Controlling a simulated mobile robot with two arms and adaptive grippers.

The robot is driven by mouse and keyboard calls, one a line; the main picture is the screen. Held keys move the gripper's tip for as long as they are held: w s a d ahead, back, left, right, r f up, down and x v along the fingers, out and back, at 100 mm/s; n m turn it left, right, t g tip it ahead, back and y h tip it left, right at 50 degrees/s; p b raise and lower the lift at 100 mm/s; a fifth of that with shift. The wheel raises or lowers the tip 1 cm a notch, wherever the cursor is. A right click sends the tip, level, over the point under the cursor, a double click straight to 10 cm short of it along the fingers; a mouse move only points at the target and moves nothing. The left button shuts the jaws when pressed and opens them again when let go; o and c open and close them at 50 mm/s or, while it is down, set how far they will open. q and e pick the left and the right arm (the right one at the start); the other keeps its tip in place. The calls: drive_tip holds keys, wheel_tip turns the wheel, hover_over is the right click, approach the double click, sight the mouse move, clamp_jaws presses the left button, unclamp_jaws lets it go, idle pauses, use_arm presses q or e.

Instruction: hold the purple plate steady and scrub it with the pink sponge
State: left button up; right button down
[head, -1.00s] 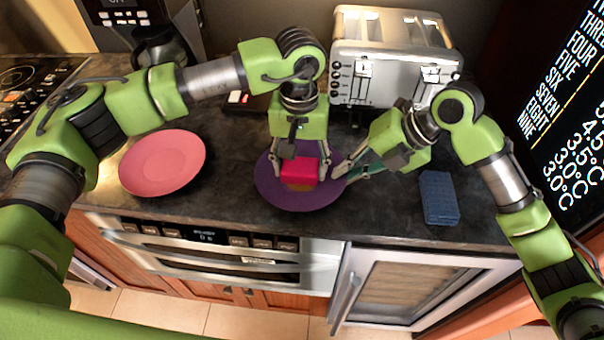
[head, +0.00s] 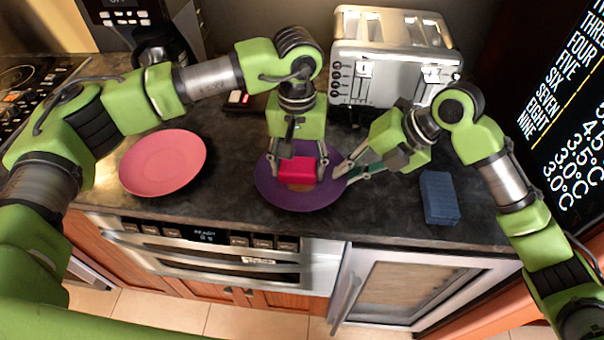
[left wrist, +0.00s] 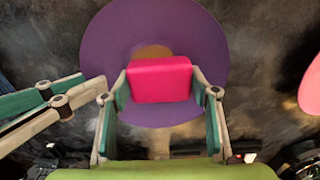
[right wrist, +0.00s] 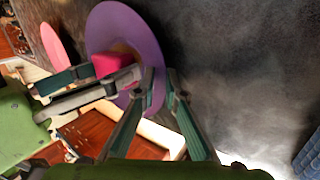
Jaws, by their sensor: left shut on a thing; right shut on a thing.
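The purple plate (head: 300,200) lies on the dark counter in the head view, with a brownish spot (left wrist: 151,52) near its middle, partly covered by the sponge. The pink sponge (head: 299,170) is on or just above the plate; contact cannot be told. My left gripper (head: 297,170) points down and is shut on the sponge, which also shows between its fingers in the left wrist view (left wrist: 160,80). My right gripper (head: 343,174) is shut on the plate's right rim; the plate also shows in the right wrist view (right wrist: 110,22).
A pink plate (head: 163,163) lies to the left on the counter, and a blue sponge (head: 439,198) lies to the right. A silver toaster (head: 390,55) stands behind my right gripper. The counter's front edge runs close to the purple plate.

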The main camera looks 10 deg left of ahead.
use_arm(q)
drive_tip(key=shift+d+f, duration=0.1)
drive_tip(key=shift+d, duration=0.7)
drive_tip(key=shift+a, duration=0.85)
drive_tip(key=shift+d+f, duration=0.1)
drive_tip(key=shift+d, duration=0.75)
drive_tip(key=shift+a, duration=0.85)
use_arm(e)
drive_tip(key=shift+d, duration=0.1)
use_arm(q)
drive_tip(key=shift+d+r, duration=0.2)
drive_tip(key=shift+d, duration=0.7)
use_arm(e)
drive_tip(key=shift+f, duration=0.1)
use_arm(q)
drive_tip(key=shift+a+f, duration=0.1)
drive_tip(key=shift+a, duration=0.8)
drive_tip(key=shift+o, duration=0.2)
drive_tip(key=shift+s+d+f, duration=0.1)
drive_tip(key=shift+d+f, duration=0.05)
drive_tip(key=shift+d, duration=0.75)
use_arm(e)
drive_tip(key=shift+a, duration=0.2)
use_arm(q)
drive_tip(key=shift+a, duration=1)
drive_tip(key=shift+c, duration=0.2)
use_arm(e)
drive_tip(key=shift+d, duration=0.2)
